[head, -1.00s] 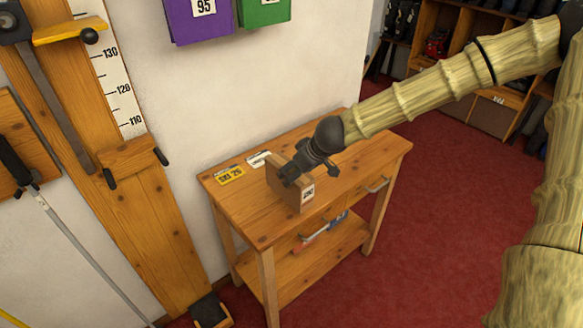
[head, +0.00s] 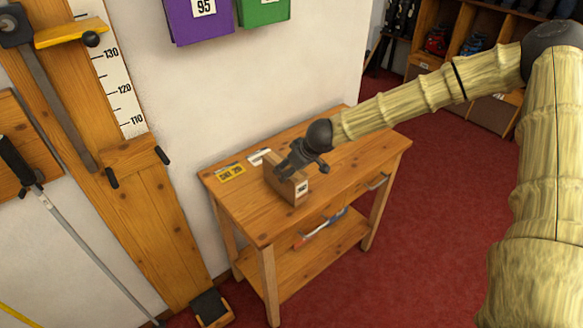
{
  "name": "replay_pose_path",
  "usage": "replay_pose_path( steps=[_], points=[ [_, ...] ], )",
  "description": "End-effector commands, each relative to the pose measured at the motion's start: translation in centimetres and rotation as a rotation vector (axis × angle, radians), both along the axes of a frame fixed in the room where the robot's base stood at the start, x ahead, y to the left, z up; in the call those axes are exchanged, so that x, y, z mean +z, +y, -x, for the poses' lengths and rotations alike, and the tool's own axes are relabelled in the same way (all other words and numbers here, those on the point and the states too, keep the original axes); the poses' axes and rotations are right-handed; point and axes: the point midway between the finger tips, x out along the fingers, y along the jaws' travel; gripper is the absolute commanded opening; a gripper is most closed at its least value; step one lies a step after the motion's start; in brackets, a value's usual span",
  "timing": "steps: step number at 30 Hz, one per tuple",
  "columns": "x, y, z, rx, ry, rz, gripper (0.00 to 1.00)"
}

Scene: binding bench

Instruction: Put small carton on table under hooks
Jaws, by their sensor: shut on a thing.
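The small carton (head: 295,193) is a brown box with a white label on its right end. It is at the middle of the wooden table (head: 335,165) in the head view. My gripper (head: 288,172) is shut on the carton from above, its dark fingers hiding part of the top. The carton looks upright and at or very near the tabletop; I cannot tell whether it touches. No hooks can be made out clearly above the table.
A yellow label (head: 231,172) and a white label (head: 259,157) lie left of the carton. Purple (head: 198,22) and green (head: 262,10) bins hang on the wall above. A red-handled tool (head: 305,238) lies on the lower shelf. The tabletop's right and front are clear.

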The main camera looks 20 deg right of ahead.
Motion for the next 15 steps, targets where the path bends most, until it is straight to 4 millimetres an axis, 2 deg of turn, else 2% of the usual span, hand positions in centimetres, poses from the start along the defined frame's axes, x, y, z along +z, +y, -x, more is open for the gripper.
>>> replay_pose_path(
  steps=[14,15],
  points=[
    [-0.37,0.02,-0.04,0.001,-0.002,0.001,0.20],
    [-0.40,0.00,-0.03,0.000,-0.001,0.001,0.79]
  ],
)
